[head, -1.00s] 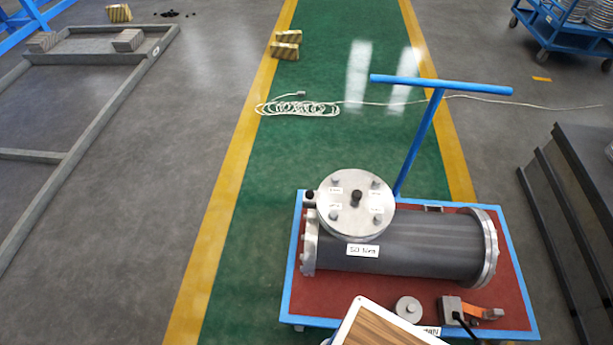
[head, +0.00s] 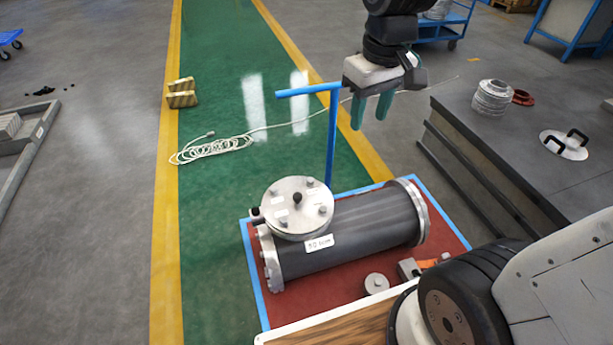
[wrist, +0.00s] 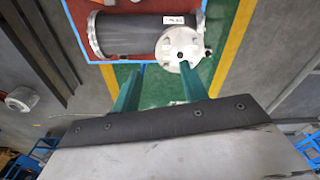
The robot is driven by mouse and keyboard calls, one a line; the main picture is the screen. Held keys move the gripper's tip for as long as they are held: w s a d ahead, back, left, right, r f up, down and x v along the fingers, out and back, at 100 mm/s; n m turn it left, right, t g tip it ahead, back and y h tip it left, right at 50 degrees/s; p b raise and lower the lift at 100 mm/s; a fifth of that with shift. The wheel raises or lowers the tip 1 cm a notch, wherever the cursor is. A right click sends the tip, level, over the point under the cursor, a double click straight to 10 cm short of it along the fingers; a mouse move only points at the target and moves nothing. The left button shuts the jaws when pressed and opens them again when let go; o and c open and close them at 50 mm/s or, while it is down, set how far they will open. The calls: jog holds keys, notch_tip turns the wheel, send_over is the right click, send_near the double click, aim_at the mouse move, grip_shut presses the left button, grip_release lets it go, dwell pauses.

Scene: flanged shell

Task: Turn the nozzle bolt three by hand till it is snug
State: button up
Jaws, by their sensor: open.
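The flanged shell (head: 350,232) is a dark grey cylinder lying on its side on a red-topped cart. A round silver nozzle cover (head: 283,228) sits on top near its left end, with bolt heads around its rim, such as one at the front right (head: 323,210), and a dark knob in the middle. The small labels are too blurred to tell which bolt is three. My gripper (head: 370,122) is open and empty, its green fingers pointing down, above and apart from the shell. In the wrist view the cover (wrist: 172,47) lies beyond the fingertips.
The cart's blue handle (head: 332,140) stands upright behind the shell, near my gripper. A small round metal piece (head: 376,284) and an orange-and-grey tool (head: 412,267) lie on the cart's front. A dark table (head: 480,135) stands right. A cable coil (head: 210,149) lies on the floor.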

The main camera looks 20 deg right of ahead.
jog(key=w+f+n, duration=0.2)
jog(key=w+f, duration=0.6)
jog(key=w, duration=0.3)
jog(key=n, duration=0.3)
send_over(310, 179)
jog(key=s, duration=0.1)
notch_tip(310, 179, down, 20)
jog(key=shift+g, duration=0.4)
jog(key=f, duration=0.9)
jog(key=shift+w+f, duration=0.4)
jog(key=shift+f, duration=0.65)
grip_shut()
